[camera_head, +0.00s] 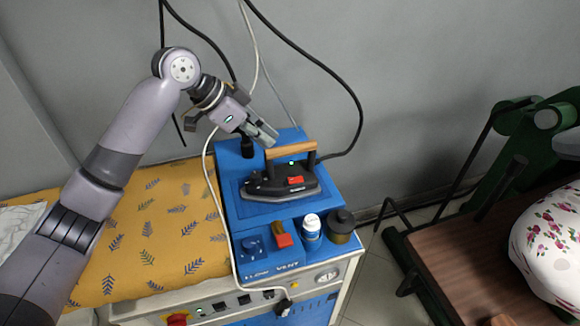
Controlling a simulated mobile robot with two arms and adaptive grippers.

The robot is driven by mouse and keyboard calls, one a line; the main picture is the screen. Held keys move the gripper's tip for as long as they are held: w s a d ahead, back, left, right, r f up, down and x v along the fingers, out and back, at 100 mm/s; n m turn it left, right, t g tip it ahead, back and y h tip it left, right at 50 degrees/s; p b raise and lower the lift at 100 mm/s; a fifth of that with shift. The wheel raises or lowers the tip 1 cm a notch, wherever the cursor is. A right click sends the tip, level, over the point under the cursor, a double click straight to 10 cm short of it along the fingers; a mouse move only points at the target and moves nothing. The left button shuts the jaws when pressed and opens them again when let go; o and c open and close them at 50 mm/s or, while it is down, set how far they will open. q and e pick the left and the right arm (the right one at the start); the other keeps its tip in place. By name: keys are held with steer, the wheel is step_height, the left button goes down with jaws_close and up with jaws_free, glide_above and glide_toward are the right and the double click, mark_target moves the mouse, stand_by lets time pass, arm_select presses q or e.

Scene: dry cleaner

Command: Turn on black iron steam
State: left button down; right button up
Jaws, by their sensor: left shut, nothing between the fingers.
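The black iron (280,188) with a wooden handle (291,150) and a red button (296,180) rests on the blue top of the steam station. My left gripper (270,140) is shut and empty. It is above the station's back part, close to the handle's left end; I cannot tell whether it touches the handle. On the station's front are a red switch (283,239) and a dark knob (252,246). My right gripper is not in view.
A white bottle (311,228) and a dark jar (341,226) stand at the station's front right. A yellow leaf-patterned ironing surface (150,235) lies left. Black and white cables hang around the station. A brown board (470,250) with floral cloth is at right.

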arm_select(q)
steer(key=p, duration=0.2)
glide_above(302, 180)
steer(key=a, duration=0.3)
steer(key=f, duration=0.8)
steer(key=shift+s+d, duration=0.2)
steer(key=shift+s, duration=0.2)
step_height(302, 180, down, 3)
steer(key=shift+a+r+p, duration=0.1)
steer(key=shift+r+p, duration=0.1)
steer(key=shift+p, duration=0.4)
steer(key=shift+s+a+f, duration=0.1)
steer(key=shift+a+f, duration=0.1)
steer(key=shift+f, duration=0.55)
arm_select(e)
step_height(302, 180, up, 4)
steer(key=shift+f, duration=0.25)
arm_select(q)
steer(key=shift+f, duration=0.1)
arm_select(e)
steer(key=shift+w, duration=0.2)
